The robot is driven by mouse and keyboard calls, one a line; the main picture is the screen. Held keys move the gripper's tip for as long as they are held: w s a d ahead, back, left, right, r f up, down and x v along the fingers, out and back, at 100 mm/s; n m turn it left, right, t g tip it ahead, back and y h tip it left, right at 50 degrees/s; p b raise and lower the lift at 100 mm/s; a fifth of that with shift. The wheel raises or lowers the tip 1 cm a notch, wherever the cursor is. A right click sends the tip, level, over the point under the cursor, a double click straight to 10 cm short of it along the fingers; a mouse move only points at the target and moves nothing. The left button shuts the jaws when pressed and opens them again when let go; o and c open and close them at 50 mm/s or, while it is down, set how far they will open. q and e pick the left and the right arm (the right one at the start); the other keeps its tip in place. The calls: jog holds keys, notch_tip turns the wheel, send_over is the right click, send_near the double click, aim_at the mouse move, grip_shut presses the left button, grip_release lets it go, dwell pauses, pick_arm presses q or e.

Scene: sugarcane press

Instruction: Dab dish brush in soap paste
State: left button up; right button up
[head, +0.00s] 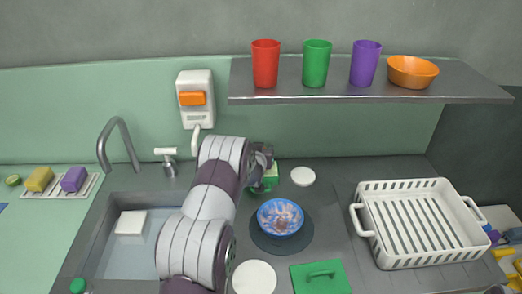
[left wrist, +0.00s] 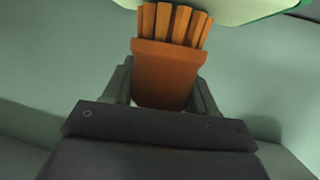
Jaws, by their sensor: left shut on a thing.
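In the left wrist view, my left gripper (left wrist: 165,90) is shut on the dish brush (left wrist: 168,65), an orange block with a row of stiff orange bristles pointing away from me. The bristle tips meet the edge of a pale surface with a green rim (left wrist: 225,10), seemingly the soap paste dish; I cannot tell whether they touch it. In the head view, my left gripper (head: 262,160) is at the back of the counter, right beside a green dish (head: 271,177) that it partly hides. The brush is hidden there. My right gripper is not in view.
A blue patterned bowl (head: 280,217) stands on a dark round mat (head: 280,245) just in front. A white dish rack (head: 415,222) is at right, the sink (head: 125,255) at left. A white disc (head: 303,176) lies right of the green dish. A shelf (head: 370,95) holds cups above.

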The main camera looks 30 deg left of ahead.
pick_arm(q)
jog(key=shift+f, duration=0.35)
dwell(0.7)
jog(key=shift+r+p, duration=1.6)
jog(key=shift+r, duration=1.95)
